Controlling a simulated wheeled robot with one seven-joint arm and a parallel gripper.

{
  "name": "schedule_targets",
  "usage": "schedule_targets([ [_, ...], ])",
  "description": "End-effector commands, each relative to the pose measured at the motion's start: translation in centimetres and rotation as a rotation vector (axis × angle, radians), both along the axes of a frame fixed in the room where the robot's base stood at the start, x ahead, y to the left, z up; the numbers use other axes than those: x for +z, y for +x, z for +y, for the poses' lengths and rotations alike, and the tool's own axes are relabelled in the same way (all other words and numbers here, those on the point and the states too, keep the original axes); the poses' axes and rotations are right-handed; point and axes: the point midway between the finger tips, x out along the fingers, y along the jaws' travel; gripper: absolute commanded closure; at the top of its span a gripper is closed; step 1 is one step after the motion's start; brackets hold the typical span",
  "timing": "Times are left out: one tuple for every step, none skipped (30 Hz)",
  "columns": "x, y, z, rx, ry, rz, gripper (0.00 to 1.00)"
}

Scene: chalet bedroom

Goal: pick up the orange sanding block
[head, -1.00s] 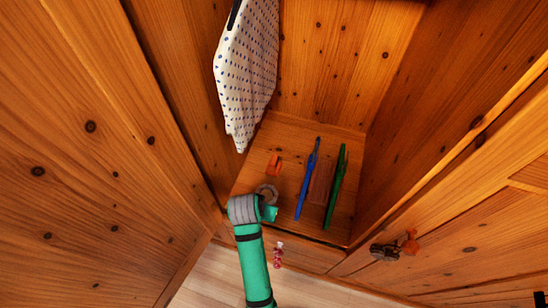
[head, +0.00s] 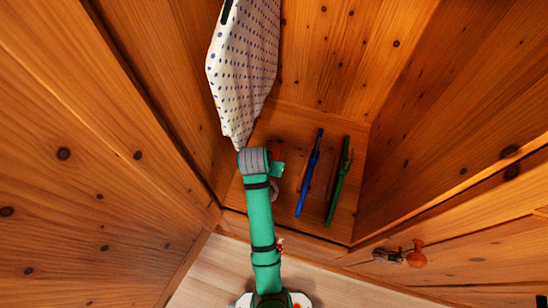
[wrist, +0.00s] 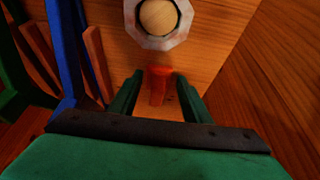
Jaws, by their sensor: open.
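The orange sanding block (wrist: 159,88) shows in the wrist view between the two fingers of my gripper (wrist: 159,76). Its top looks wider than the part below it. The fingers stand apart, one on each side, with a gap visible on both sides. I cannot tell how high the fingertips are above the shelf. In the head view my gripper (head: 277,168) is over the left part of the cabinet shelf, and my arm hides most of the block; only a reddish bit (head: 274,153) shows beside the wrist.
A pale ring (wrist: 130,22) lies close to the block. A dotted cloth (head: 243,70) hangs at the left, near my wrist. Wooden walls enclose the shelf.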

Motion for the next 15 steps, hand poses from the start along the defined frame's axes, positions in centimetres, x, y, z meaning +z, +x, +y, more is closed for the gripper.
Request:
schedule_targets([
  [0.0,0.7,-0.3,-0.001,-0.001,0.0,0.56],
  [0.0,1.1,-0.4,-0.001,-0.001,-0.001,0.56],
  [0.1,1.5,-0.5,0.0,0.0,-0.001,0.56],
  [0.0,1.7,-0.6,0.0,0.0,-0.001,0.56],
  [0.0,1.9,-0.6,0.001,0.0,0.0,0.56],
  [0.0,2.0,-0.7,0.001,0.0,0.0,0.56],
  [0.0,2.1,-0.7,0.001,0.0,0.0,0.56],
  [0.0,2.3,-0.7,0.001,-0.001,-0.001,0.56],
  [0.0,2.5,-0.8,0.001,-0.001,-0.001,0.56],
  [0.0,2.7,-0.8,0.001,0.0,-0.002,0.56],
  [0.1,3.0,-0.9,0.002,0.0,-0.002,0.56],
  [0.1,3.5,-1.0,0.002,0.0,-0.001,0.56],
  [0.1,3.9,-1.1,0.002,0.0,-0.002,0.56],
  [0.1,4.4,-1.3,0.002,0.0,-0.002,0.56],
  [0.1,5.1,-1.5,0.001,0.0,-0.001,0.56],
])
